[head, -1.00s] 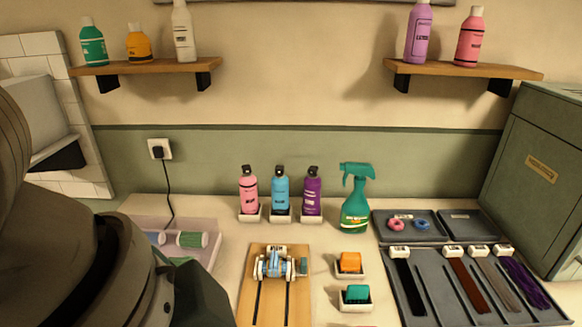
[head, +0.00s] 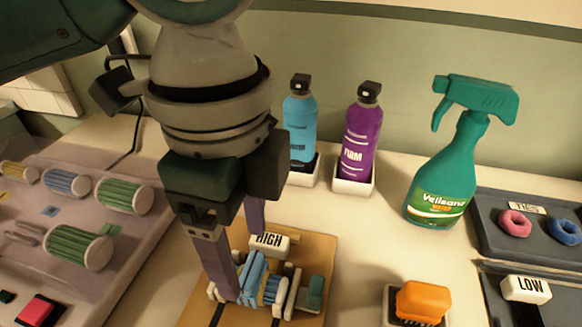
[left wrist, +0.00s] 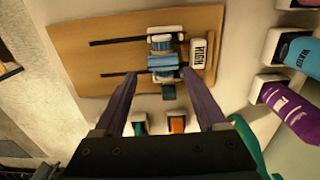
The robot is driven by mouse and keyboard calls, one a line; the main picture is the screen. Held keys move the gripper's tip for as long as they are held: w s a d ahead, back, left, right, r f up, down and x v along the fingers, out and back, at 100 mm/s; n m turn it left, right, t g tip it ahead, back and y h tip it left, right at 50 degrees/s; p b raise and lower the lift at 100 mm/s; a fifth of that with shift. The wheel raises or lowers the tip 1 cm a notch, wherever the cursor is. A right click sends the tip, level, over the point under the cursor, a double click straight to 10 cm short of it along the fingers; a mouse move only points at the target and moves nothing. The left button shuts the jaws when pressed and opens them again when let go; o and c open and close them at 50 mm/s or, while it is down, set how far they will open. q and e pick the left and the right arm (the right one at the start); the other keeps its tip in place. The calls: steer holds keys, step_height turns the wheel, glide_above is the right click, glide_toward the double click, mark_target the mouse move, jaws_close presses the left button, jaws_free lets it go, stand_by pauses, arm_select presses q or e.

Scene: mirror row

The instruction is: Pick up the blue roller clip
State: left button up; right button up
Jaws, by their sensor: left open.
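A light blue clip (head: 252,276) sits beside a ribbed blue roller (head: 271,290) on a white-ended carriage, on the wooden board (head: 318,250). In the left wrist view the blue clip (left wrist: 162,63) lies across the carriage, beyond my fingertips. My left gripper (head: 243,268) points down over the carriage, with its two purple fingers apart. One finger partly hides the carriage's left side in the head view. The left wrist view shows both fingers (left wrist: 159,78) spread with nothing held between them; whether they touch the carriage I cannot tell. My right gripper is not in view.
A white block marked HIGH (head: 268,243) stands just behind the carriage. A tray (head: 140,262) with several rollers lies left. Blue (head: 301,125) and purple (head: 361,140) bottles and a green spray bottle (head: 445,180) stand behind. An orange brush-like item (head: 422,301) is at right.

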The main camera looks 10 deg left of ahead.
mark_target(250, 269)
arm_select(q)
steer(key=f, duration=0.6)
steer(key=shift+w+b, duration=0.2)
steer(key=shift+b, duration=0.2)
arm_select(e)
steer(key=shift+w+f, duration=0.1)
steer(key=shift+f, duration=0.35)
arm_select(q)
steer(key=shift+c, duration=0.4)
steer(key=c, duration=1)
steer(key=shift+r, duration=0.15)
